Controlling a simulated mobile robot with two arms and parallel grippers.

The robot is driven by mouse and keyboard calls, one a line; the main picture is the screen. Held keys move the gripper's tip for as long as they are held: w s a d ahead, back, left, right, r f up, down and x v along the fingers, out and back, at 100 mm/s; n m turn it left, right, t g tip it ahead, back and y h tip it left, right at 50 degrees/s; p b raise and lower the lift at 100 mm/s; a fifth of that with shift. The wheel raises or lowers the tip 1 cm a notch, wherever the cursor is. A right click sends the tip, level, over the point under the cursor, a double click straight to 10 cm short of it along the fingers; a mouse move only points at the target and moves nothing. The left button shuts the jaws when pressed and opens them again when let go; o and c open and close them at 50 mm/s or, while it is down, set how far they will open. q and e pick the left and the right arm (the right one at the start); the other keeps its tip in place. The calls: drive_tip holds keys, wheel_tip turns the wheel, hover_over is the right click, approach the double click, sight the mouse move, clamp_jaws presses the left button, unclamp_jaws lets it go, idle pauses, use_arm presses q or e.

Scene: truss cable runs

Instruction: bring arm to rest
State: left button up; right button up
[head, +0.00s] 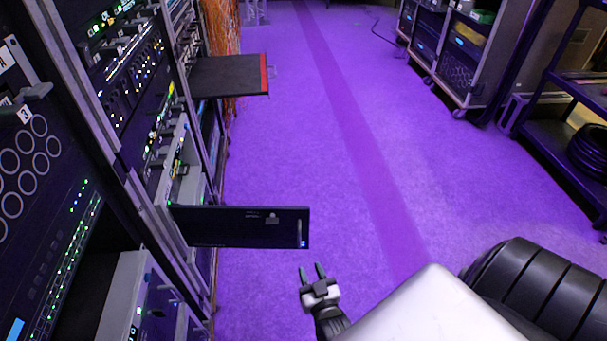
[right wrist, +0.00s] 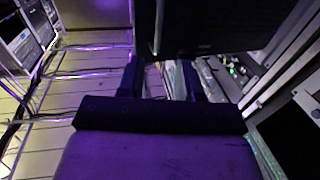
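My right gripper (head: 312,270) shows at the lower middle of the head view, with its two short fingers apart and nothing visible between them. In the right wrist view the fingers of my right gripper (right wrist: 163,82) also stand apart. The gripper appears just below and to the right of a dark panel (head: 240,228) that sticks out from the rack on the left. I cannot tell the exact gap, but no contact is visible. My left gripper is not in view.
Equipment racks (head: 140,120) with lit devices line the left side. A dark shelf with a red edge (head: 228,77) juts out farther back. Wheeled cases (head: 455,50) and a dark cart (head: 565,130) stand at the right. The purple floor (head: 300,130) between is clear.

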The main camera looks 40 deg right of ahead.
drive_tip(key=s+a+f+n+g+y+p, duration=0.2)
drive_tip(key=s+a+f+g+y, duration=0.15)
drive_tip(key=s+f, duration=0.4)
drive_tip(key=s+a+f+n+g+y+p, duration=0.25)
drive_tip(key=s+f+g, duration=0.25)
drive_tip(key=s+f, duration=0.25)
use_arm(q)
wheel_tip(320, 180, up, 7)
drive_tip(key=p, duration=0.2)
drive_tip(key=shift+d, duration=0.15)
use_arm(e)
drive_tip(key=s+f+g, duration=0.2)
drive_tip(key=s+g, duration=0.2)
drive_tip(key=s, duration=0.5)
drive_tip(key=s+d+f+n+g, duration=0.1)
drive_tip(key=s+f+g, duration=0.2)
drive_tip(key=s, duration=0.5)
drive_tip(key=shift+s+d+f+g, duration=0.2)
drive_tip(key=shift+s+f+g, duration=0.05)
drive_tip(key=shift+s+g, duration=0.1)
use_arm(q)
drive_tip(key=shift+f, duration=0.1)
use_arm(e)
drive_tip(key=shift+n, duration=0.25)
drive_tip(key=shift+w, duration=0.1)
